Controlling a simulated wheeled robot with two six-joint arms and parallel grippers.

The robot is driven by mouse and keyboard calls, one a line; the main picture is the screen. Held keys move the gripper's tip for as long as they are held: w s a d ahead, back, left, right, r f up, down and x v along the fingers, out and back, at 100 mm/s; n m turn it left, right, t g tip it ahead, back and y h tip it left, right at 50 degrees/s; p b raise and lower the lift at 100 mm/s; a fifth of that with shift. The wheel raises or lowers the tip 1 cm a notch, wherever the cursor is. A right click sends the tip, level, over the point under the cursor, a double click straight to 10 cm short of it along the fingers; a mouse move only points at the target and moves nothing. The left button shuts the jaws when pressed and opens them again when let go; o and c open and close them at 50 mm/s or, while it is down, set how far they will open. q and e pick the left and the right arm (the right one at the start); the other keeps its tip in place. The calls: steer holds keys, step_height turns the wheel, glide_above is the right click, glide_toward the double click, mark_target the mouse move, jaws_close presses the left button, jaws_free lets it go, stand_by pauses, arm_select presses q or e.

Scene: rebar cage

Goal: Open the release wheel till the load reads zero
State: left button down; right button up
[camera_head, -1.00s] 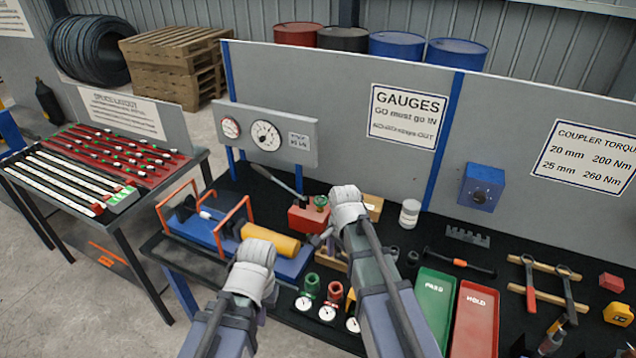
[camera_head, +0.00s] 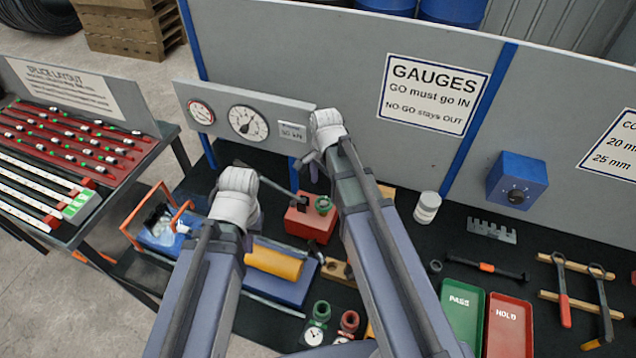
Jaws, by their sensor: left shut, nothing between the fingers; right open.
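The green release wheel (camera_head: 323,205) sits on the red pump block (camera_head: 309,225), whose dark lever (camera_head: 270,181) slants up to the left. A grey panel (camera_head: 182,90) behind carries a round dial (camera_head: 248,123), a smaller red-marked dial (camera_head: 200,112) and a small readout (camera_head: 292,131), too small to read surely. My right gripper (camera_head: 309,165) is open, above the wheel in the picture and apart from it; its wrist partly hides the fingers. My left gripper (camera_head: 240,190) is shut and empty left of the pump, its fingers mostly hidden behind its wrist.
A blue press with an orange frame (camera_head: 185,212) and yellow cylinder (camera_head: 273,262) stands left of the pump. Dial gauges (camera_head: 314,335), a white jar (camera_head: 427,207), a green tray (camera_head: 462,312) and a red tray (camera_head: 510,330) lie around. A grey wall (camera_head: 350,70) bounds the back.

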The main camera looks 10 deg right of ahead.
mark_target(323, 203)
steer(key=shift+w, duration=0.35)
steer(key=shift+s, duration=0.25)
step_height(323, 203, down, 8)
steer(key=b, duration=0.8)
steer(key=shift+r, duration=0.15)
arm_select(q)
step_height(323, 203, down, 8)
steer(key=shift+w+r, duration=0.15)
steer(key=shift+w, duration=0.05)
arm_select(e)
steer(key=c, duration=1.4)
